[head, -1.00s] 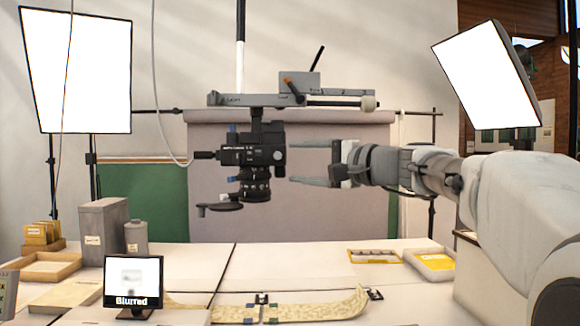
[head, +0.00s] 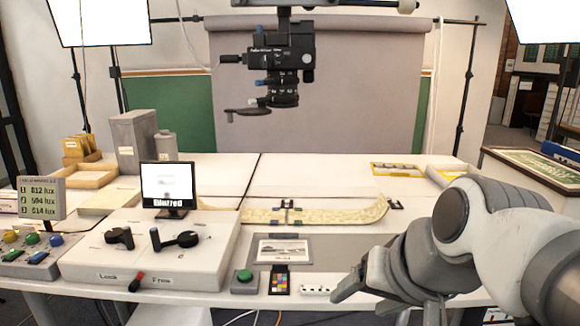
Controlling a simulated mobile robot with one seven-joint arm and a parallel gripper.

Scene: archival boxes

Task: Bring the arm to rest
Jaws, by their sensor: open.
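My gripper (head: 350,288) is at the lower right of the head view, low over the front edge of the table, with my arm folded in from the right. Its fingers point left and are seen partly end-on. It is open, with nothing seen between the fingers. A camera (head: 280,68) hangs over the table from its mount, well away from my gripper. A small monitor (head: 168,185) on the left reads "Blurred".
A control box (head: 150,255) with levers stands front left, beside a lux display (head: 40,197). A framed picture (head: 283,250), a green button (head: 244,280) and a colour chart (head: 279,282) lie left of my gripper. A curved strip (head: 340,212) lies behind.

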